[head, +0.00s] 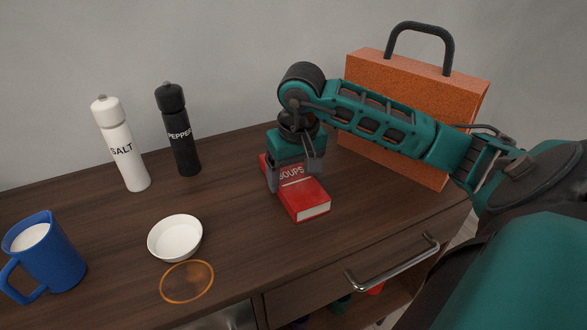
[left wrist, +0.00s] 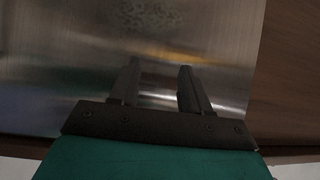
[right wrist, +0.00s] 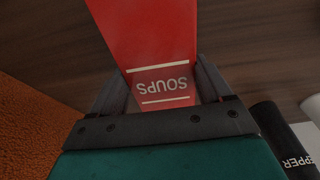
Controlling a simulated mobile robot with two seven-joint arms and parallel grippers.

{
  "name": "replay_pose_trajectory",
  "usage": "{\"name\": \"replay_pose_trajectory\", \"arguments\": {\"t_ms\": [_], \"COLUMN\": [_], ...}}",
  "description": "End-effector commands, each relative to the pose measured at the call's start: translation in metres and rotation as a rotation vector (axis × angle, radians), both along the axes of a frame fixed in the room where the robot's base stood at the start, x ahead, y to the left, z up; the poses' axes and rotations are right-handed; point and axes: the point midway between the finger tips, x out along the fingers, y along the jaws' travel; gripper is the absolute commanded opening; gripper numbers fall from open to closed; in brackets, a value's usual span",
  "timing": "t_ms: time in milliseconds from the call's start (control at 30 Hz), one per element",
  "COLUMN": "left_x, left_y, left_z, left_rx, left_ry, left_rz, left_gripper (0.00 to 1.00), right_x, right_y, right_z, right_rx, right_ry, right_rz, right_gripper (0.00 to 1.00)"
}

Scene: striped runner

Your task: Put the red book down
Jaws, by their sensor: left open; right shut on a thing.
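In the right wrist view the red book (right wrist: 160,50) sits between the fingers of the right gripper (right wrist: 170,85). My left gripper is not in the head view. In the left wrist view the left gripper (left wrist: 158,75) is open and empty in front of a shiny metal surface (left wrist: 130,50).
An orange box-shaped bag (head: 420,110) with a dark handle stands behind the right arm. White salt (head: 122,150) and black pepper (head: 180,140) mills stand at the back left.

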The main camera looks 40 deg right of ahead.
Motion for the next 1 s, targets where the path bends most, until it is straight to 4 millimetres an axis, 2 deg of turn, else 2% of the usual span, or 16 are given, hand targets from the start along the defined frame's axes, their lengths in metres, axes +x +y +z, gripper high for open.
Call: {"name": "replay_pose_trajectory", "arguments": {"t_ms": [267,300,500,833,1000], "left_x": [0.0,0.0,0.0,0.0,0.001], "left_y": [-0.001,-0.001,-0.001,-0.001,0.0], "left_z": [-0.004,-0.003,-0.002,0.003,0.005], "left_rx": [-0.001,-0.002,-0.001,0.0,0.002], "left_ry": [-0.001,-0.001,0.0,-0.002,-0.009], "left_rz": [-0.002,-0.002,-0.004,-0.005,-0.004], "left_gripper": [0.47,0.47,0.47,0.47,0.47], "right_x": [0.0,0.0,0.0,0.0,-0.003], "right_y": [0.0,0.0,0.0,0.0,0.0], "right_z": [-0.003,-0.003,-0.002,0.002,0.028], "right_rx": [-0.001,0.0,0.0,0.001,-0.002], "right_ry": [-0.002,0.0,0.0,0.001,-0.004], "right_rz": [0.0,0.0,0.0,0.0,0.0], "right_gripper": [0.36,0.79,0.98,1.0,1.0]}}
